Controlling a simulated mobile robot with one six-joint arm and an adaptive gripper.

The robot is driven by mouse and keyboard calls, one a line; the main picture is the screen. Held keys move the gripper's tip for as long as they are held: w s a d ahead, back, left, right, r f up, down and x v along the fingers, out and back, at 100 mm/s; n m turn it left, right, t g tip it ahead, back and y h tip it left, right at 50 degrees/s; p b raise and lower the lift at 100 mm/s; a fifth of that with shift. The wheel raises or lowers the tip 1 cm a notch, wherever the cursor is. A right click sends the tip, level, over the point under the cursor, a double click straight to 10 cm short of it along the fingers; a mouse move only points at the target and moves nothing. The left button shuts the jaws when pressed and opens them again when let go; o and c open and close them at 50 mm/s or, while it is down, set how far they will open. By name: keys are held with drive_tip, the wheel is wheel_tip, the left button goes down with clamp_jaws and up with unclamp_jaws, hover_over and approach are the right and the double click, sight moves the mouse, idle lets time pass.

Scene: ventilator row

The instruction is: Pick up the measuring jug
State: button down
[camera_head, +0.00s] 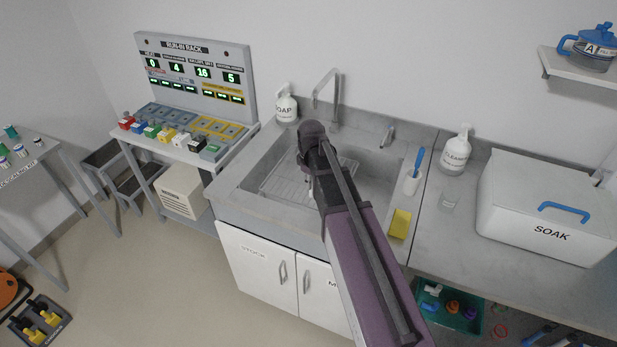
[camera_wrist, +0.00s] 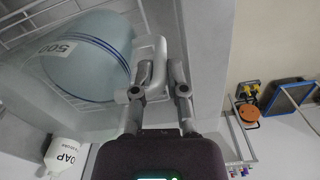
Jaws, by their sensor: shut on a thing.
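The measuring jug (camera_wrist: 88,57) is a pale translucent vessel with blue bands and a "500" label, in the upper left of the wrist view. Its white handle (camera_wrist: 158,47) faces my gripper. My gripper (camera_wrist: 161,75) is shut on this handle, one finger on each side. The white wire rack in the sink shows behind the jug; I cannot tell whether the jug touches it. In the head view my arm reaches over the sink (camera_head: 253,203), and I cannot make out the jug there.
A soap bottle (camera_head: 286,106) and a tap (camera_head: 328,95) stand at the sink's back edge.

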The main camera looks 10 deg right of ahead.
drive_tip(key=shift+s+r, duration=0.1)
drive_tip(key=shift+s, duration=0.9)
drive_tip(key=shift+a+r, duration=0.1)
idle(0.4)
